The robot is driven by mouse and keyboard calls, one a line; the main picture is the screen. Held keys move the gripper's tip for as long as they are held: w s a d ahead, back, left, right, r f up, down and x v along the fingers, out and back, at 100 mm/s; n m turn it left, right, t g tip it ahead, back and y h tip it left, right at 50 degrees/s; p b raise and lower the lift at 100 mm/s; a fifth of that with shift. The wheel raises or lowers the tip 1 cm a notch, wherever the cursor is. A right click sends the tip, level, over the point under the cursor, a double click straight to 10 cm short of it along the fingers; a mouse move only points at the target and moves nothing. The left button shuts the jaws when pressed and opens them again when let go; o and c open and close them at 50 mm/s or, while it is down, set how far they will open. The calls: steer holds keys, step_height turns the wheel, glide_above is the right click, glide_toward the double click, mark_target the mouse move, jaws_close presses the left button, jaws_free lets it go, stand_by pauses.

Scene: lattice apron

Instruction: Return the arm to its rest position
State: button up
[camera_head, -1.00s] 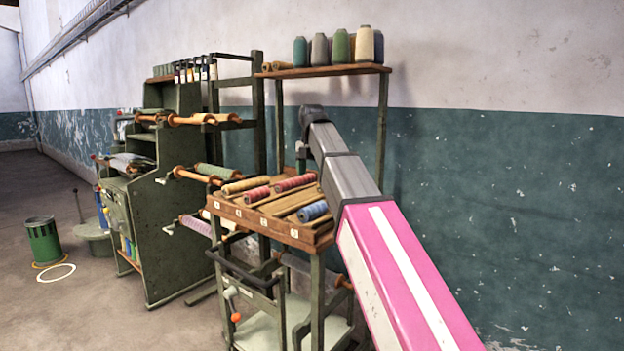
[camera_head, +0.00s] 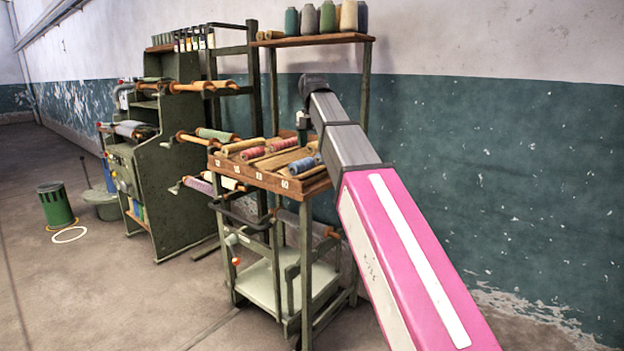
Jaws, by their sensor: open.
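My arm shows in the head view as a pink and white link (camera_head: 405,255) at the lower right, leading into a grey link (camera_head: 340,135). It reaches up and left to a dark joint (camera_head: 313,84) in front of the spool rack.
An upper shelf (camera_head: 315,40) holds several thread cones. A green machine cabinet (camera_head: 180,165) stands left of the cart, with spools on rods between them. A green bin (camera_head: 56,204) and a white ring (camera_head: 69,235) are on the floor at far left. The floor in front is clear.

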steer(key=d+f+m, duration=0.3)
steer(key=f+m, duration=0.1)
steer(key=f, duration=0.4)
steer(key=d+f+m, duration=0.2)
steer(key=f+m, duration=0.1)
steer(key=f, duration=0.6)
steer(key=s+d+f+m, duration=0.4)
steer(key=s+f+m, duration=0.2)
steer(key=f, duration=0.5)
steer(key=s+d+f+m, duration=0.5)
steer(key=s+f+m, duration=0.1)
steer(key=f, duration=0.5)
steer(key=s+d+f+m, duration=0.4)
steer(key=s+f+m, duration=0.2)
steer(key=f, duration=0.5)
steer(key=m, duration=0.2)
steer(key=shift+s+d+f+m, duration=0.15)
steer(key=shift+d+f+m, duration=0.05)
steer(key=shift+d+m, duration=0.1)
